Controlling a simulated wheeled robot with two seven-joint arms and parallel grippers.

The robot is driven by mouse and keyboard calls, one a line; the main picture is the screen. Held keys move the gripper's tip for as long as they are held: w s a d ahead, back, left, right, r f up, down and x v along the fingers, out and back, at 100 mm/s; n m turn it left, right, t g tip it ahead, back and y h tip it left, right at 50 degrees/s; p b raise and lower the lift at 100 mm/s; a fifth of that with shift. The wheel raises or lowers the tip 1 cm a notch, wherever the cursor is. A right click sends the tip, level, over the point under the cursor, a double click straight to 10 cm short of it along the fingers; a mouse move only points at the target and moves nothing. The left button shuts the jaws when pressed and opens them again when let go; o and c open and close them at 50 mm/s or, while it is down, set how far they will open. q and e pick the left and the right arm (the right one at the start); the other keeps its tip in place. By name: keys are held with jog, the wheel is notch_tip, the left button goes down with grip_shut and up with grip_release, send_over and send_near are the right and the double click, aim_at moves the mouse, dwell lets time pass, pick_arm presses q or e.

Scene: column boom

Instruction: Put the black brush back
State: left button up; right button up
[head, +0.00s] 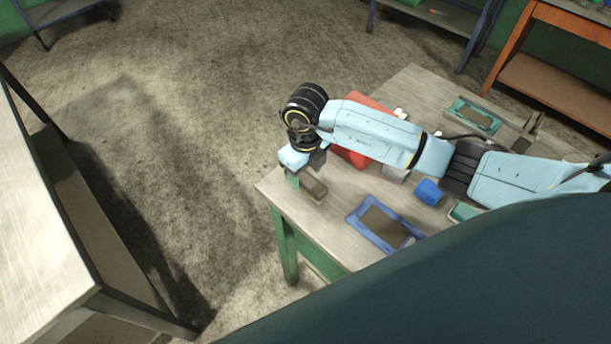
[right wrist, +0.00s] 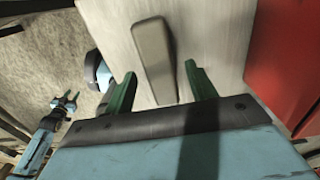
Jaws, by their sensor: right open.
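My right gripper (head: 302,182) hangs over the near left corner of the grey worktable. In the right wrist view its two green fingers (right wrist: 158,88) are apart. A long, rounded grey-brown block (right wrist: 152,50) lies on the tabletop just beyond and between the fingertips, with nothing gripped. The block also shows in the head view (head: 314,188), next to the gripper. I cannot tell whether it is the brush; no clearly black brush stands out. My left gripper (right wrist: 65,100) shows small at the left of the right wrist view, fingers apart and empty.
A blue-rimmed tray (head: 364,226), a blue block (head: 429,192), a red object (head: 351,157) partly behind my arm, and a green-framed tray (head: 474,115) are on the worktable (head: 418,82). Another table (head: 35,225) stands at left, with clear floor between.

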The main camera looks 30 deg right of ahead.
aim_at(307, 177)
notch_tip(307, 177, up, 10)
jog(key=shift+f, duration=0.15)
jog(key=shift+d, duration=0.1)
dwell(0.3)
